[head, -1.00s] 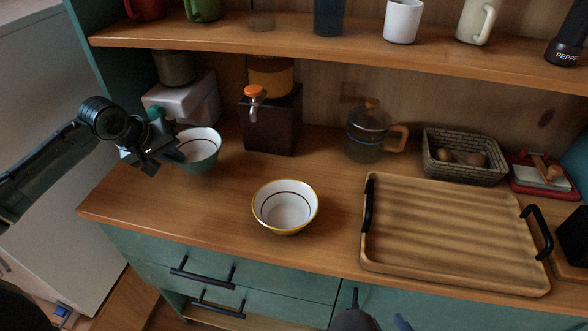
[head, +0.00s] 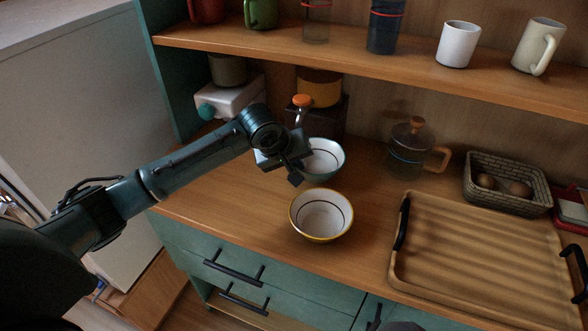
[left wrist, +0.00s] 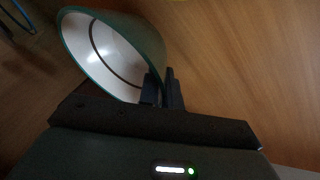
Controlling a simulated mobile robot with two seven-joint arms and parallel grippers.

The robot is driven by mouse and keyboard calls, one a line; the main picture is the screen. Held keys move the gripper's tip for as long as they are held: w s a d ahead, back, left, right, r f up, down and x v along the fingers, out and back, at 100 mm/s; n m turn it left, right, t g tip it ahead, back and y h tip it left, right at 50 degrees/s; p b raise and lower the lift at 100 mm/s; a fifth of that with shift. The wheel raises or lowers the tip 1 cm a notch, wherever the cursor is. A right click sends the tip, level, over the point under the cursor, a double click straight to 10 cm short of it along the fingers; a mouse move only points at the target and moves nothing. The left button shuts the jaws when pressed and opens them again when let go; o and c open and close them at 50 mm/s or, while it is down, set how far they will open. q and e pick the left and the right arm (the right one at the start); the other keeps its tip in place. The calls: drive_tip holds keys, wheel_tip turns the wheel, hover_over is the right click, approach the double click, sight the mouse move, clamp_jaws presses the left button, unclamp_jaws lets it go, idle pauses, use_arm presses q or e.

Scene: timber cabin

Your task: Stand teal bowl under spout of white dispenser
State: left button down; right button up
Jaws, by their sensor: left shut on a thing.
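The teal bowl (head: 326,162), white inside with a dark ring, is in front of the dark dispenser, behind the yellow-rimmed bowl. My left gripper (head: 296,172) is shut on its rim from the left. In the left wrist view the teal bowl (left wrist: 112,55) shows at the fingers (left wrist: 162,90). I cannot tell whether its base touches the counter. The white dispenser (head: 236,98) with a teal knob (head: 207,112) stands at the back left, partly behind my left arm. The teal bowl is to its right, apart from it. My right gripper is not in view.
The yellow-rimmed bowl (head: 321,215) stands close in front of the teal bowl. The dark dispenser (head: 327,116) has an orange-topped tap. A glass jug (head: 408,150), a basket (head: 508,199) and a wooden tray (head: 480,245) stand to the right. A shelf (head: 370,62) with mugs hangs above.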

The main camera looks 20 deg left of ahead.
use_arm(q)
drive_tip(key=shift+a+f, duration=0.15)
drive_tip(key=shift+f, duration=1.1)
drive_tip(key=c, duration=1.6)
unclamp_jaws()
drive_tip(key=shift+f, duration=0.1)
